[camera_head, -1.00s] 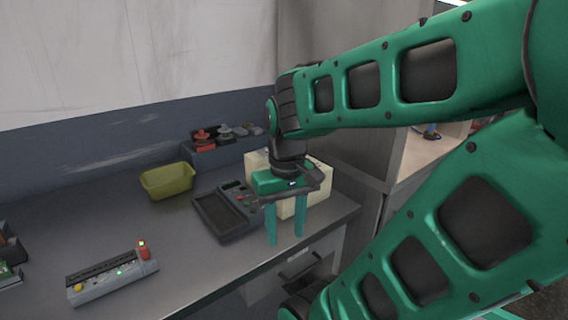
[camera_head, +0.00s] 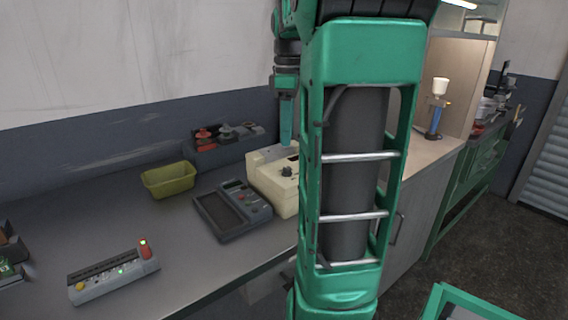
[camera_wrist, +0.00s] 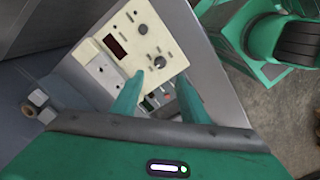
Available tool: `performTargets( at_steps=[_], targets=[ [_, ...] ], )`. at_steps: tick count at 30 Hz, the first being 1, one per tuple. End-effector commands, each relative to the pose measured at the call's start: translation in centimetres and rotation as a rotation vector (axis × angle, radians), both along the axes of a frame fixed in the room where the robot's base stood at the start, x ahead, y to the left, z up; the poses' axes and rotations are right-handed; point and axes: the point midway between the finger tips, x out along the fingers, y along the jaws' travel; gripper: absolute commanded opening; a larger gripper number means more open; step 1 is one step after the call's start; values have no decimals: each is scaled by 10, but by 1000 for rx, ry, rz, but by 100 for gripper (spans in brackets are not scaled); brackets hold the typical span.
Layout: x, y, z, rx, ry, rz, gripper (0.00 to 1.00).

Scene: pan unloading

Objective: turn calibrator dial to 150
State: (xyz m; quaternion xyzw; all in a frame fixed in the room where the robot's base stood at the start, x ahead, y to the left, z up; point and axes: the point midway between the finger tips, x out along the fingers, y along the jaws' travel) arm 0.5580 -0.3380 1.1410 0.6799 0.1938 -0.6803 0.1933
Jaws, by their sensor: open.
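The calibrator appears to be the cream box (camera_head: 262,178) on the bench, partly hidden by my arm; one dark knob (camera_head: 287,171) shows on it. In the wrist view, its cream panel (camera_wrist: 115,70) has a dark red display (camera_wrist: 117,47), a pointer-like dial (camera_wrist: 160,62) and a round knob (camera_wrist: 143,29). The dial's setting is too small to read. My gripper (camera_head: 287,143) points down above the box in the head view. In the wrist view, my gripper (camera_wrist: 160,79) has its green fingers apart and empty, with the dial appearing between and beyond their tips.
A yellow-green bin (camera_head: 168,179) and a grey tray of red and grey parts (camera_head: 225,150) stand behind. A button box (camera_head: 113,275) sits at front left. Bare bench lies between.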

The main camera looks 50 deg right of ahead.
Motion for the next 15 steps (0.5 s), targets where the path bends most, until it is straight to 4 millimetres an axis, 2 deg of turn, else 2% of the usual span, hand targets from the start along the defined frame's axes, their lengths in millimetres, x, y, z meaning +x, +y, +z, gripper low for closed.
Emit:
performTargets(
  at_steps=[9,15],
  targets=[
    [-2,0,-55,2,2,-6,40],
    [-1,0,-83,1,2,-6,40]
  ],
)
